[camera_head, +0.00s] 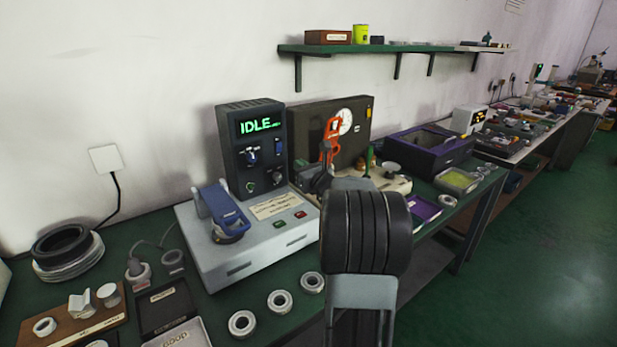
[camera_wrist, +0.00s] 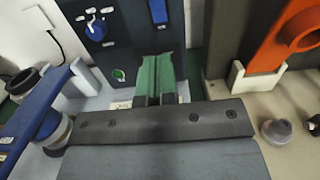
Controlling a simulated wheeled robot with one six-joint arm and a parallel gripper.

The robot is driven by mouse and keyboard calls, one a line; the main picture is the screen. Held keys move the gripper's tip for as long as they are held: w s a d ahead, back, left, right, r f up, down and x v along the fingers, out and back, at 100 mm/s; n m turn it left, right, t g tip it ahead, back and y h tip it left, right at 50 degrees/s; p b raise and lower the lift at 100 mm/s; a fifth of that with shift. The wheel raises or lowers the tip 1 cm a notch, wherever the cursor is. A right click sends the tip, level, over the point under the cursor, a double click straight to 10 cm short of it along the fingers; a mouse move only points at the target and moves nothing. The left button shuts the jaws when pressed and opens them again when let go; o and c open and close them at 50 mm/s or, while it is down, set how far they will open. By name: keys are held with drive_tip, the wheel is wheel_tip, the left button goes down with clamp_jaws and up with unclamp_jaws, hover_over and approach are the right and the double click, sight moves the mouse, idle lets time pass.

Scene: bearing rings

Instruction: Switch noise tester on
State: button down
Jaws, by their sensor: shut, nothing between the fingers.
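The noise tester has a pale grey base (camera_head: 215,252) and an upright dark control box (camera_head: 235,165). Its green display (camera_head: 261,126) reads "IDLE". The box front has a blue knob (camera_head: 251,157), a blue rocker switch (camera_head: 279,146) and a green button (camera_head: 250,186). In the wrist view these are the knob (camera_wrist: 96,29), rocker (camera_wrist: 158,11) and green button (camera_wrist: 118,75). My gripper (camera_wrist: 157,62) has green fingers, shut and empty, in front of the box's right part. In the head view my gripper (camera_head: 301,165) is partly hidden by my wrist. I cannot tell whether it touches the box.
A blue lever clamp (camera_head: 222,207) stands on the base's left; red and green buttons are at its front. A gauge with an orange frame (camera_head: 329,137) stands close on the right. Several rings (camera_head: 242,323) lie in front. A shelf (camera_head: 350,49) hangs above.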

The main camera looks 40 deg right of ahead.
drive_tip(key=shift+s+a+f, duration=0.1)
drive_tip(key=shift+s+f, duration=0.05)
drive_tip(key=shift+s, duration=1.95)
